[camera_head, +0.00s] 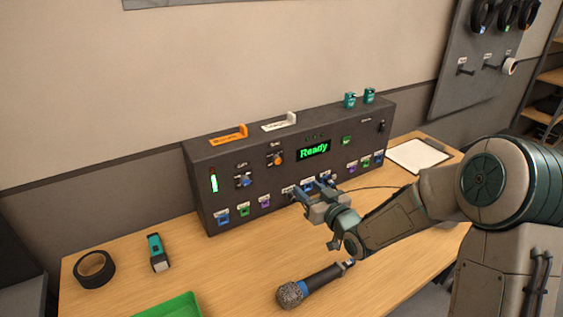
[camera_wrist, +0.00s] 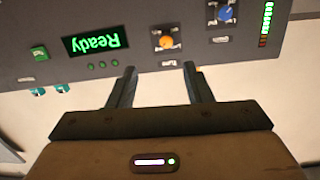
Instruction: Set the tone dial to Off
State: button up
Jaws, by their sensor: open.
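The orange dial (camera_head: 277,159) is on the front of the dark console, left of the green "Ready" display. Its label looks like "Tone", but the print is small. It also shows in the wrist view (camera_wrist: 166,41), which is upside down, on a dark square plate with small marks too blurred to read. My gripper (camera_head: 297,192) is in front of the console, below and right of the orange dial in the head view. In the wrist view my gripper (camera_wrist: 160,68) is open and empty, its fingers apart with the orange dial just beyond the gap. I see no contact with the dial.
A blue dial (camera_head: 243,181) is beside the orange one.

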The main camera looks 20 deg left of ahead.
aim_at(278, 162)
jog(key=shift+y, duration=0.3)
jog(key=p+x, duration=0.1)
jog(key=x, duration=0.3)
jog(key=p+x, duration=0.1)
jog(key=x, duration=0.4)
jog(key=p+x, duration=0.1)
jog(key=x, duration=0.4)
jog(key=shift+s+a+r+p, duration=0.2)
jog(key=shift+a+r+p, duration=0.1)
jog(key=shift+p, duration=0.1)
jog(key=c, duration=1)
